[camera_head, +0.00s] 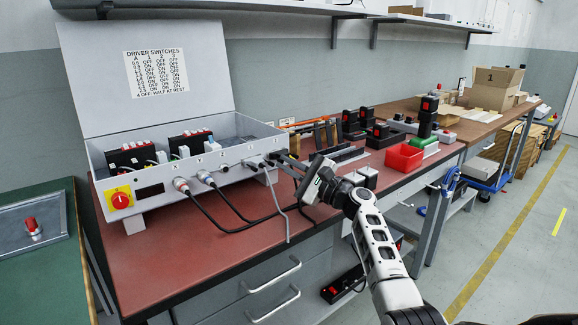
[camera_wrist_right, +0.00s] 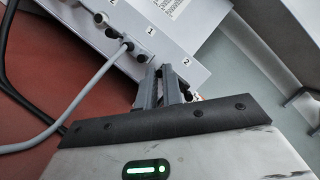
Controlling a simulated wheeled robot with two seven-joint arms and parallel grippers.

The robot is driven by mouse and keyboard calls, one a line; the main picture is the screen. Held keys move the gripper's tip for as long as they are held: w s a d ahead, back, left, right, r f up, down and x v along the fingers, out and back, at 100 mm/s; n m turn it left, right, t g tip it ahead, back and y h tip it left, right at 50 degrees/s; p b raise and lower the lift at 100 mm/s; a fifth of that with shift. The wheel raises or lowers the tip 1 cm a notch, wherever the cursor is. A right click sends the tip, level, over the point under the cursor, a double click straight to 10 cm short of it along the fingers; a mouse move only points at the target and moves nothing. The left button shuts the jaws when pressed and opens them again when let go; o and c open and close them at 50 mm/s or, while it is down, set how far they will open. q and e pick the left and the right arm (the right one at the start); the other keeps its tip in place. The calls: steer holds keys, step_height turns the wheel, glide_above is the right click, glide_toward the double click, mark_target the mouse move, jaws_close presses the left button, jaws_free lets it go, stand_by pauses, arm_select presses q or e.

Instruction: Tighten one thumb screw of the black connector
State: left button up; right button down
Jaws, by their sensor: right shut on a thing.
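In the head view the connector is small, near the box's right end, beside my gripper. My right gripper (camera_head: 280,158) reaches the box front from the right. In the right wrist view its fingers (camera_wrist_right: 159,70) are close together by the connector's near side, shut on a thumb screw that they mostly hide. My left gripper is out of view.
The grey control box (camera_head: 150,218) stands open on the red bench (camera_head: 250,235). Several black and grey cables hang from its front. A red bin (camera_head: 404,158) and dark blocks stand to the right. A green table (camera_head: 45,275) is at left.

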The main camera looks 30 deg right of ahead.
steer(key=c, duration=1.8)
jaws_free()
steer(key=v, duration=1.6)
steer(key=shift+w, duration=0.1)
